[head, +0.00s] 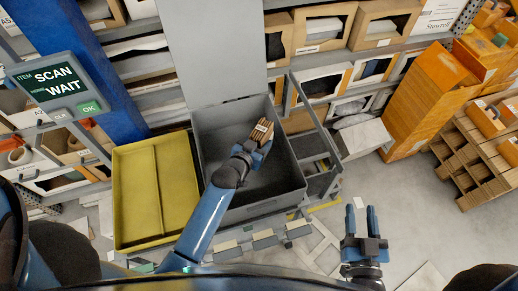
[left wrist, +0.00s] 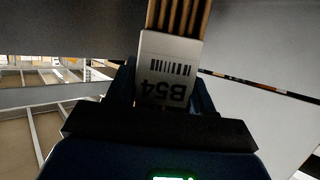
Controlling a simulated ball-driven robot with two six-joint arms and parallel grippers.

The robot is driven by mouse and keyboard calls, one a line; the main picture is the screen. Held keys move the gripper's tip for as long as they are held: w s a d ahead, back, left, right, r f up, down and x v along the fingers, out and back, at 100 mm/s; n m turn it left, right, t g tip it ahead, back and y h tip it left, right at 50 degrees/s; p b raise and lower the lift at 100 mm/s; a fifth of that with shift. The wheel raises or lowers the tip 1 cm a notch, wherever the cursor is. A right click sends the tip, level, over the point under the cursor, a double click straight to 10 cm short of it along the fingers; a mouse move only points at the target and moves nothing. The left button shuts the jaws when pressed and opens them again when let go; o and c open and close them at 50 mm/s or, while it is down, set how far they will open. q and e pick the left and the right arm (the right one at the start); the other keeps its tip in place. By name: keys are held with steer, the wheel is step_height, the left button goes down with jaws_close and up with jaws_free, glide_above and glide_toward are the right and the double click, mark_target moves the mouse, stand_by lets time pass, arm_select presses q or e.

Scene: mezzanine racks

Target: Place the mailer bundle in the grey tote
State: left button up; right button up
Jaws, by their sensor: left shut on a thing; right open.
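The mailer bundle (head: 263,127) is a brown stack with a white label. My left gripper (head: 257,145) is shut on it and holds it over the grey tote (head: 290,196). In the left wrist view the bundle (left wrist: 168,70) sits between the fingers, its label showing a barcode and B54. The grey tote is open, with a raised grey panel behind it; its visible floor is bare. I cannot tell how high the bundle is above that floor. My right gripper (head: 364,222) is open and empty, over the floor to the right of the tote.
A yellow tray (head: 137,200) with a divider stands left of the tote. A grey metal frame (head: 318,130) stands close on the tote's right. Shelves with bins run behind. Orange boxes (head: 425,100) and brown slatted stacks are at the far right. A scan screen (head: 56,85) is upper left.

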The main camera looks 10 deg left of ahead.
arm_select(q)
steer(key=shift+f, duration=2.2)
steer(key=shift+f, duration=0.15)
steer(key=o, duration=1.1)
steer(key=shift+r, duration=0.25)
steer(key=shift+s+a, duration=0.1)
steer(key=shift+s, duration=0.25)
steer(key=b+v, duration=0.1)
steer(key=v, duration=0.5)
steer(key=shift+s+a+r, duration=0.15)
steer(key=shift+s, duration=0.2)
